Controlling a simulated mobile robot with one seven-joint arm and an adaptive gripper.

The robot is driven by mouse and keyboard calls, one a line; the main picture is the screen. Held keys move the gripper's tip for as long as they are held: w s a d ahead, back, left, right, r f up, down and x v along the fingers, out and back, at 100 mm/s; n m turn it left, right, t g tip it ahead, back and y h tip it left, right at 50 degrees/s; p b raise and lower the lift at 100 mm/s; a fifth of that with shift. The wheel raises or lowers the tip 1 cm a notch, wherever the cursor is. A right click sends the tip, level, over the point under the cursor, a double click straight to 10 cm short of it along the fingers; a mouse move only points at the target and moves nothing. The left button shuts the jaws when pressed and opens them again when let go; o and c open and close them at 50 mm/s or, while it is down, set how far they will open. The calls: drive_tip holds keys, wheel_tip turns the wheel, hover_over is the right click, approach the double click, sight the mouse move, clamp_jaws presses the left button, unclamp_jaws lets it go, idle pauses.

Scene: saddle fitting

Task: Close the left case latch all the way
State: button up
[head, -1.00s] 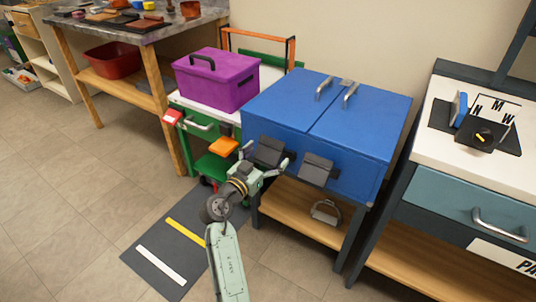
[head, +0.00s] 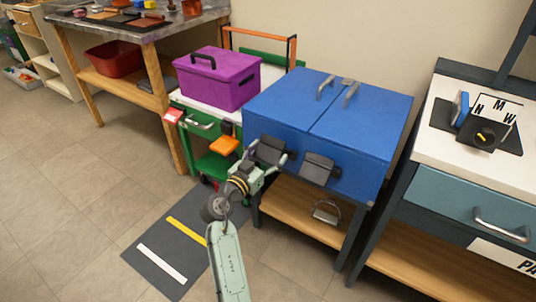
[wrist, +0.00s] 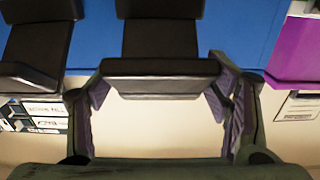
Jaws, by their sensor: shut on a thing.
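The blue case (head: 340,118) has two dark latches on its front. The left latch (head: 271,150) is the one at my gripper (head: 264,161). Its flap tilts out from the case front. In the wrist view this latch (wrist: 160,45) is in the middle, and my gripper (wrist: 160,95) has one finger at each side edge of its flap, shut on it. The right latch (head: 317,167) also tilts out and is apart from my gripper; it also shows in the wrist view (wrist: 38,45).
A purple box (head: 217,80) stands left of the case on a green cart, with an orange piece (head: 224,145) below. A metal stirrup (head: 326,212) is on the wooden shelf (head: 290,200) under the case. A white-topped bench (head: 443,148) stands to the right.

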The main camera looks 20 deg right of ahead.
sight(273, 139)
drive_tip(key=shift+w+d+r+y+p, duration=0.15)
drive_tip(key=shift+r+y+p, duration=0.15)
drive_tip(key=shift+r+p, duration=0.75)
drive_tip(key=shift+c, duration=0.4)
drive_tip(key=p, duration=0.2)
drive_tip(key=g+y+p, duration=0.1)
drive_tip(key=p, duration=0.1)
drive_tip(key=shift+w+d+r, duration=0.2)
drive_tip(key=shift+d+r, duration=0.05)
drive_tip(key=shift+r, duration=0.15)
drive_tip(key=r+g+y+p, duration=0.1)
drive_tip(key=p, duration=0.1)
drive_tip(key=shift+w+d+p, duration=0.3)
drive_tip(key=shift+w+d, duration=0.05)
drive_tip(key=shift+d, duration=0.05)
drive_tip(key=shift+w+d+g+y, duration=0.2)
drive_tip(key=shift+g+y, duration=0.1)
drive_tip(key=shift+y, duration=0.1)
drive_tip(key=shift+w+d+r+b, duration=0.2)
drive_tip(key=shift+w+d+r, duration=0.4)
drive_tip(key=shift+d, duration=0.25)
drive_tip(key=shift+w+d+r+b, duration=0.2)
drive_tip(key=shift+w+d+r, duration=0.3)
drive_tip(key=shift+w+d, duration=0.25)
drive_tip(key=shift+s+d, duration=0.1)
drive_tip(key=o, duration=1.3)
drive_tip(key=shift+r, duration=0.1)
drive_tip(key=o, duration=0.4)
drive_tip(key=shift+f, duration=0.25)
drive_tip(key=shift+s, duration=0.1)
